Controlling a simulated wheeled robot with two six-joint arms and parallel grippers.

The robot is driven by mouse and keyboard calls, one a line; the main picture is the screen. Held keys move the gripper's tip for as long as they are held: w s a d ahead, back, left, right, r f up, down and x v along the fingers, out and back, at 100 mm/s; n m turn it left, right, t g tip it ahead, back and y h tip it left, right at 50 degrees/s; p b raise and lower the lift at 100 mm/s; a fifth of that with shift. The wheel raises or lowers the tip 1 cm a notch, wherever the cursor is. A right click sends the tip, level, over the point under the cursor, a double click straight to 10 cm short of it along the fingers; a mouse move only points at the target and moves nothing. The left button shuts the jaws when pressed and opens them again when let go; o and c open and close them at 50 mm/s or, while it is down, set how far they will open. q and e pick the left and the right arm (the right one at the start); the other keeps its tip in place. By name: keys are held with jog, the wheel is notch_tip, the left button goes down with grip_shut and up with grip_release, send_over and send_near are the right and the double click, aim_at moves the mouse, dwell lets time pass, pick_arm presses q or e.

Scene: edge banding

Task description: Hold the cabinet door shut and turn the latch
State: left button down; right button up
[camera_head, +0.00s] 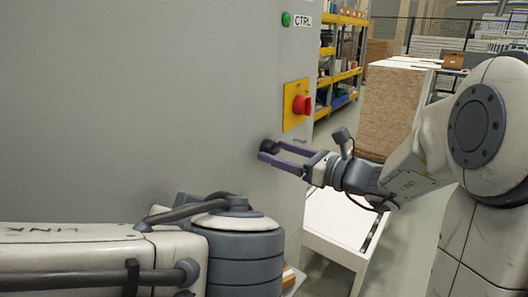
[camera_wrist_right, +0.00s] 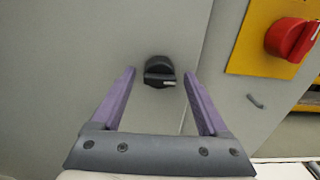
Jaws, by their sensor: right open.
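The grey cabinet door (camera_head: 150,90) fills the left and middle of the head view. The black latch knob (camera_wrist_right: 159,71) sits on the door near its right edge, with a pale mark on its handle pointing right in the right wrist view. It also shows in the head view (camera_head: 268,146), partly hidden by my right gripper. My right gripper (camera_head: 272,151) is open, its purple fingers on either side of the knob in the picture. In the right wrist view the fingertips (camera_wrist_right: 159,74) flank the knob with gaps. My left arm crosses the lower left, but its gripper is out of view.
A red rotary switch (camera_head: 301,105) on a yellow plate (camera_head: 291,92) sticks out right of the latch. A green button (camera_head: 286,19) is above it, beside a CTRL label. Yellow shelving (camera_head: 345,70) and stacked boards (camera_head: 392,100) stand behind on the right.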

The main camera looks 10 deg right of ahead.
grip_shut()
jog(key=shift+n, duration=0.4)
jog(key=n, duration=0.3)
jog(key=shift+n, duration=0.4)
jog(key=n, duration=0.4)
jog(key=shift+w+d, duration=0.1)
jog(key=n, duration=0.5)
jog(key=shift+r, duration=0.1)
jog(key=n, duration=0.4)
jog(key=shift+r+n, duration=0.1)
jog(key=shift+n, duration=0.2)
